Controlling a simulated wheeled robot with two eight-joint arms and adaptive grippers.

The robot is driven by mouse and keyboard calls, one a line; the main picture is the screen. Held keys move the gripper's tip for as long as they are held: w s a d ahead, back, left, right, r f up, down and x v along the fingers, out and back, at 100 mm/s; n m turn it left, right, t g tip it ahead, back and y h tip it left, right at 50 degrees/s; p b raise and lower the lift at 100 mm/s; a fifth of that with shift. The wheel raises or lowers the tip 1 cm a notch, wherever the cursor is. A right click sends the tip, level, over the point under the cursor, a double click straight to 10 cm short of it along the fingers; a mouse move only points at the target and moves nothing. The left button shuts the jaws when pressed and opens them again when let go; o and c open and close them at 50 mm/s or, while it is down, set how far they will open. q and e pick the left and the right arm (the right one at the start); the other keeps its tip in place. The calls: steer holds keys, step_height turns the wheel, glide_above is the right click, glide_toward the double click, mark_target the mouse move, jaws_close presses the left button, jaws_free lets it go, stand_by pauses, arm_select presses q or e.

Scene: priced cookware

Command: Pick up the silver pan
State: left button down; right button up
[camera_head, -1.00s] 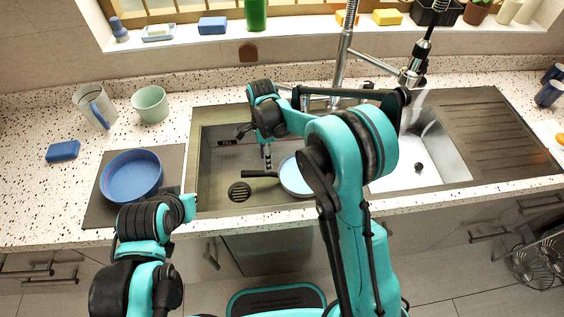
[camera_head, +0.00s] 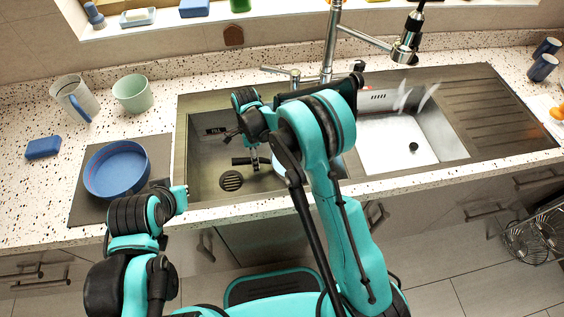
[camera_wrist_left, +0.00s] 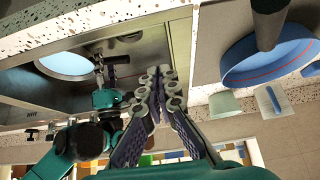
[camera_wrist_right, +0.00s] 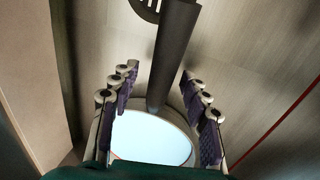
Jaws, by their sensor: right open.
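The silver pan (camera_head: 278,166) lies in the left sink basin, mostly hidden behind my right arm in the head view. Its dark handle (camera_head: 240,161) points left. In the right wrist view its pale round inside (camera_wrist_right: 150,140) shows below, with the handle (camera_wrist_right: 172,55) running up the picture. My right gripper (camera_head: 254,163) is open above the pan, at the handle's near-pan end. In its wrist view the fingers (camera_wrist_right: 150,80) stand on both sides of the handle, with gaps. My left gripper (camera_wrist_left: 161,78) is shut and empty, with its fingertips together; the pan (camera_wrist_left: 66,66) shows beyond it.
A blue pan (camera_head: 116,168) sits on a dark mat (camera_head: 82,212) left of the sink. A pitcher (camera_head: 74,98), a pale green pot (camera_head: 132,94) and a blue sponge (camera_head: 43,147) stand nearby. The faucet (camera_head: 331,45) rises behind the sink; the basin walls surround the pan.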

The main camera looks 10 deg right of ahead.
jaws_close()
steer(key=shift+r, duration=0.1)
steer(key=shift+r, duration=0.15)
step_height(320, 180, up, 18)
steer(key=p, duration=0.5)
steer(key=shift+f, duration=0.25)
stand_by(0.7)
steer(key=shift+r, duration=0.1)
stand_by(0.4)
